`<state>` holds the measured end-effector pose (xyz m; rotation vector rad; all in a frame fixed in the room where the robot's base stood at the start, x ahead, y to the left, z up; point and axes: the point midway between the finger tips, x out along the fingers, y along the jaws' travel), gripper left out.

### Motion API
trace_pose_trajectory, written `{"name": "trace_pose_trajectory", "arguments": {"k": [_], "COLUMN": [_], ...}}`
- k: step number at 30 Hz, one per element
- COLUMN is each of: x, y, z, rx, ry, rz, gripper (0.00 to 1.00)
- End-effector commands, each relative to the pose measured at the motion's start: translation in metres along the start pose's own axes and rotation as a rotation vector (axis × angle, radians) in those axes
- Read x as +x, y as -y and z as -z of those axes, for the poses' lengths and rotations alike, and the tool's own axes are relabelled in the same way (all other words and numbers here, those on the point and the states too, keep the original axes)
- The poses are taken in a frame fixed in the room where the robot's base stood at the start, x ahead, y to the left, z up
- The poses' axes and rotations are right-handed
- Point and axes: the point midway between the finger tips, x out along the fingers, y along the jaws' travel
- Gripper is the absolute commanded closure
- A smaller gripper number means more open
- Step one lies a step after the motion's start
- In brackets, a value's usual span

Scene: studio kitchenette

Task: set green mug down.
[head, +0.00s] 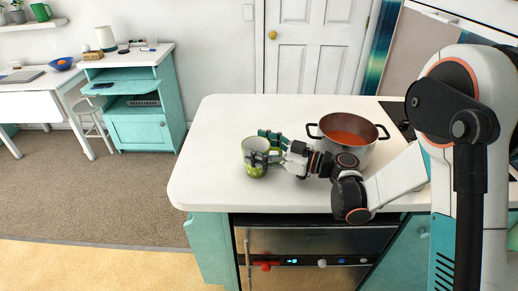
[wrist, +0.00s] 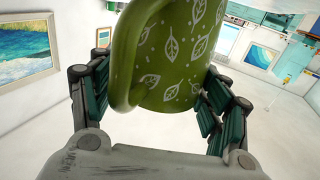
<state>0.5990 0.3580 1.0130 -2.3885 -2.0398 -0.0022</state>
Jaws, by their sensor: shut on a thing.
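The green mug (head: 252,171) with a white leaf pattern is at the left part of the white countertop (head: 222,128). It also shows large in the wrist view (wrist: 178,55), with its handle toward the camera on the left. My gripper (head: 264,151) reaches in from the right and is shut on the mug, with fingers on both sides of it. The mug looks upright and at or very near the counter surface. I cannot tell whether its base touches, and part of it is hidden by my fingers.
A steel pot (head: 362,151) with orange-red soup stands right of the mug, close behind my wrist. A dark cooktop (head: 396,112) lies farther right. The oven (head: 315,245) is below the counter. The counter is clear left of and behind the mug.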

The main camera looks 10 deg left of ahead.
Motion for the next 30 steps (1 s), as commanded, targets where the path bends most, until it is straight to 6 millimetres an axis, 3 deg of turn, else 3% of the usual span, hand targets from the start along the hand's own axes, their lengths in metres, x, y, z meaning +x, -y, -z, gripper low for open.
{"name": "trace_pose_trajectory", "arguments": {"k": [7, 8, 10, 25, 30], "x": [0.0, 0.0, 0.0, -0.001, -0.029], "y": [0.0, 0.0, 0.0, 0.0, -0.002], "z": [-0.003, -0.003, -0.002, 0.003, 0.003], "rx": [0.0, 0.0, 0.0, 0.0, 0.0], "ry": [-0.001, 0.0, 0.0, 0.0, 0.0], "rz": [0.0, 0.0, 0.0, 0.0, -0.004], "gripper": [0.8, 0.23, 0.1, 0.1, 0.1]}}
